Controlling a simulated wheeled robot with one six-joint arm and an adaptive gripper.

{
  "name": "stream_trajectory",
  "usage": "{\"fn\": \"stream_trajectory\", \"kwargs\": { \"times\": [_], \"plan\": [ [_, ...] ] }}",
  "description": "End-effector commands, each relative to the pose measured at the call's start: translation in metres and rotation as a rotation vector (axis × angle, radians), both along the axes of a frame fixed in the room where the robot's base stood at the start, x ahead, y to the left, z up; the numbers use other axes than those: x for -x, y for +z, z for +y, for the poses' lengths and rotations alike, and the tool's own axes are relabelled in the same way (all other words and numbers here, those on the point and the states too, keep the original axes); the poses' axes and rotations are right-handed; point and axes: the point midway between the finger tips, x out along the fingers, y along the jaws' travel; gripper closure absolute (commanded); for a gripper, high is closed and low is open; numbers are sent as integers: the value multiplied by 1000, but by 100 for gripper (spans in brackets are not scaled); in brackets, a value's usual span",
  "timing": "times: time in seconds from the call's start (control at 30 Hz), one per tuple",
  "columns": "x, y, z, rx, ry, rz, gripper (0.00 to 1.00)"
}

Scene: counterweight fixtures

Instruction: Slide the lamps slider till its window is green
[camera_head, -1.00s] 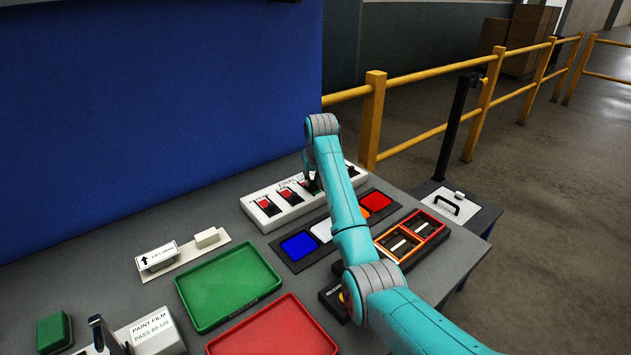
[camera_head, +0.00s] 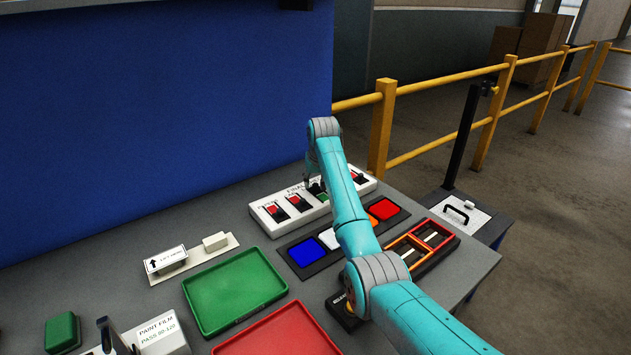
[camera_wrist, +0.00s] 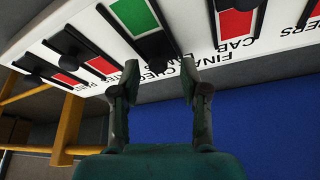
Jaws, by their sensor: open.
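A white panel (camera_head: 278,207) with a row of sliders stands at the back of the table. One slider window (camera_wrist: 133,14) shows green in the wrist view; it shows as a small green patch (camera_head: 323,197) in the head view. Its black knob (camera_wrist: 157,50) sits at the end of the slot nearest my gripper. The lettering beside it is partly hidden, so I cannot read its full label. My gripper (camera_wrist: 160,78) is open, its two fingertips on either side of the knob, with no clear contact. In the head view my gripper (camera_head: 316,184) is over the panel, mostly behind my arm.
Other slider windows, such as one at the left (camera_head: 271,210), are red. A blue panel (camera_head: 150,110) rises behind. A green tray (camera_head: 235,290), a red tray (camera_head: 280,335) and an orange-red rack (camera_head: 425,246) lie in front. Yellow railings (camera_head: 440,80) stand beyond.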

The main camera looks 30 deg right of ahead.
Motion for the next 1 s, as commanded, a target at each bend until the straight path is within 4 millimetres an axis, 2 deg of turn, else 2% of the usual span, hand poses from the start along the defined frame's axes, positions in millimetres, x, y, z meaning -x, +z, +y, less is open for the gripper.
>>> {"fn": "stream_trajectory", "kwargs": {
  "times": [0.13, 0.27, 0.7, 1.0],
  "plan": [
    [1, 4, 0, 0, 0, -1, 55],
    [6, 18, 2, 1, 0, -3, 55],
    [35, 93, 13, 1, 0, -2, 55],
    [43, 110, 16, 0, 0, 0, 55]
  ]
}}
